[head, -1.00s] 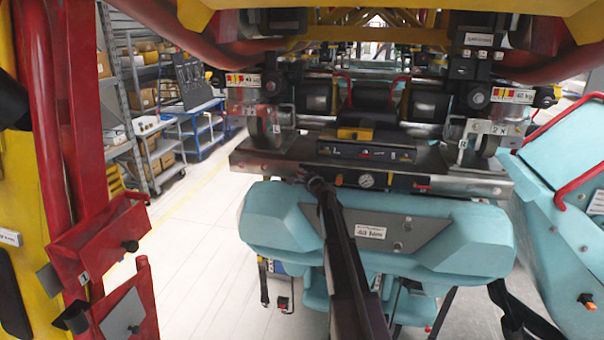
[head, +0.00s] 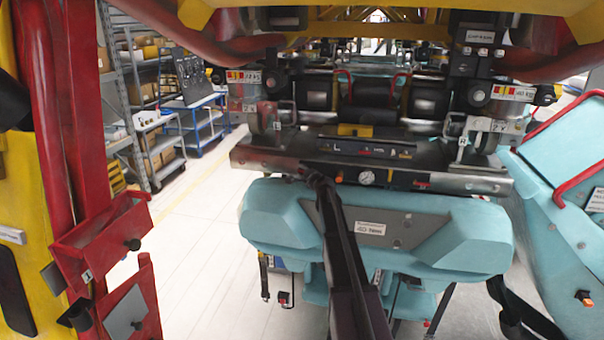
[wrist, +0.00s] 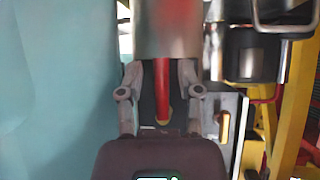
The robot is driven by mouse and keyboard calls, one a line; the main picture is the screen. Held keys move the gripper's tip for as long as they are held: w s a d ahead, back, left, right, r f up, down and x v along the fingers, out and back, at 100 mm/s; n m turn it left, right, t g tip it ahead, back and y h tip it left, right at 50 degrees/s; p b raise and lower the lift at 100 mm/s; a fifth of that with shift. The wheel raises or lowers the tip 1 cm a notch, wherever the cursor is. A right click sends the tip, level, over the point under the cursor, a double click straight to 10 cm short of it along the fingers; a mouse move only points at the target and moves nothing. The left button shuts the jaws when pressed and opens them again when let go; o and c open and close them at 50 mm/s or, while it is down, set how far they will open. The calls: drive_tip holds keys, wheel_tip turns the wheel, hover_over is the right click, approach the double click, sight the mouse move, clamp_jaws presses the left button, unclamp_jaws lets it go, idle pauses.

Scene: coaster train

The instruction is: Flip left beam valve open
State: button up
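In the head view a metal cross beam (head: 265,160) spans the machine above a pale blue seat back. A round gauge (head: 366,177) and small orange knobs (head: 338,178) sit on its front face. My arm reaches up to the left part of this beam; my gripper is dark and small there, its fingers hard to make out. In the wrist view my gripper (wrist: 160,75) is open, with its two grey fingers apart. A red lever-like bar (wrist: 162,90) with an orange-yellow end lies between them, below a silver cylinder (wrist: 168,28). I see gaps on both sides of the bar.
A pale blue seat shell (head: 560,220) with a red bar stands at the right. A red and yellow frame with red boxes (head: 105,235) is at the left. Shelves (head: 150,90) stand behind on the left. The floor (head: 190,240) between frame and seat is clear.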

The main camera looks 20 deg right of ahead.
drive_tip(key=shift+r+m+t+b, duration=0.15)
drive_tip(key=shift+m+t+b, duration=0.25)
drive_tip(key=shift+b, duration=0.1)
idle(0.4)
drive_tip(key=shift+d+r+m+t+b, duration=0.1)
drive_tip(key=shift+r+m+t+b, duration=0.15)
drive_tip(key=shift+m+t+b, duration=0.4)
drive_tip(key=s, duration=1.4)
drive_tip(key=s+a+f+n+g+y+b, duration=0.3)
drive_tip(key=a+f+n, duration=0.3)
drive_tip(key=a+f, duration=0.2)
drive_tip(key=s+a+f+n+g+y+b, duration=0.3)
drive_tip(key=s+a+f+n+g+b, duration=0.2)
drive_tip(key=a+f, duration=0.4)
drive_tip(key=shift+a+n, duration=0.75)
drive_tip(key=shift+a, duration=1.25)
